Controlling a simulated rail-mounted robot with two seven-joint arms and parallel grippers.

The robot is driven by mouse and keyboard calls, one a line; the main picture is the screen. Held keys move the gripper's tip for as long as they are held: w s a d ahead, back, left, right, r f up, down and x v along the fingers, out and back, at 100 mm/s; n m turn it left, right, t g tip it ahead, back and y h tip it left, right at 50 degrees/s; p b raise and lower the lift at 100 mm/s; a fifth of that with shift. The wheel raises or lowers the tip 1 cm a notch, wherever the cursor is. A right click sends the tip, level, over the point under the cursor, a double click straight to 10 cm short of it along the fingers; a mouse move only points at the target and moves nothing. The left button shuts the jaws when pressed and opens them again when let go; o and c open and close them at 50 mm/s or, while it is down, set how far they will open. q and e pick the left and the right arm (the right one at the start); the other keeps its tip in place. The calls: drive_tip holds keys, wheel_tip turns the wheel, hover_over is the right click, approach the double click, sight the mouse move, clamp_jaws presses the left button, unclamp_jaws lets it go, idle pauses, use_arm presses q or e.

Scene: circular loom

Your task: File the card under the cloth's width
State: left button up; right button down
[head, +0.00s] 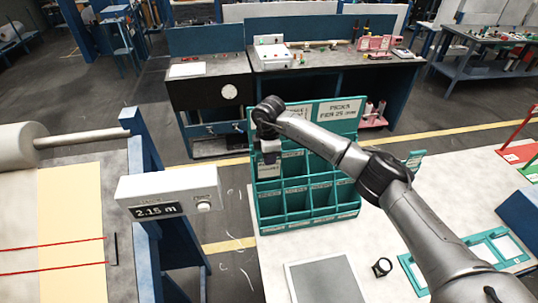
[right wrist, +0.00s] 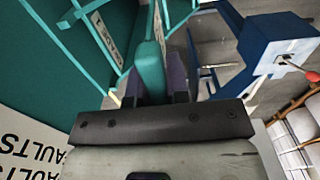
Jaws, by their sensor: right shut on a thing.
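The teal pigeonhole rack (head: 254,195) stands on the pale table, with labelled compartments in rows. My right gripper (head: 269,152) is at its upper left compartments, pointing down. In the right wrist view its dark fingers (right wrist: 155,85) are shut on a thin upright piece that looks teal; I take it for the card, but cannot clearly tell it from the rack's teal panels beside it. The cloth (head: 70,215) lies at the left, with two red lines across it. A white display box (head: 168,190) beside it reads 2.15 m. My left gripper is out of view.
Teal-framed trays (head: 495,245) lie at the right of the table. A grey panel (head: 325,280) and a small dark ring (head: 382,267) lie in front of the rack. A blue post (head: 145,160) stands by the cloth. A dark workbench (head: 300,85) stands behind.

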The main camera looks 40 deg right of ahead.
wheel_tip(320, 180, down, 2)
drive_tip(key=shift+f+b, duration=0.2)
drive_tip(key=shift+b, duration=0.5)
drive_tip(key=shift+r, duration=0.15)
use_arm(q)
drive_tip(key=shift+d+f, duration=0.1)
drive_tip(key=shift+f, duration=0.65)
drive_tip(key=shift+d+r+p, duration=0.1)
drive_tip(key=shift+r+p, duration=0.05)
drive_tip(key=shift+p, duration=0.25)
use_arm(e)
drive_tip(key=shift+w, duration=0.1)
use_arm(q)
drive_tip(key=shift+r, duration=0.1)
use_arm(e)
drive_tip(key=shift+p, duration=0.3)
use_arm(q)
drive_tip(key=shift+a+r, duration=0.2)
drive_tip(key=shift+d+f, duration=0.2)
use_arm(e)
drive_tip(key=shift+f, duration=0.45)
use_arm(q)
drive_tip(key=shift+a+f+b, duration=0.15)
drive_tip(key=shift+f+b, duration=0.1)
drive_tip(key=shift+b, duration=0.2)
use_arm(e)
drive_tip(key=shift+f, duration=0.65)
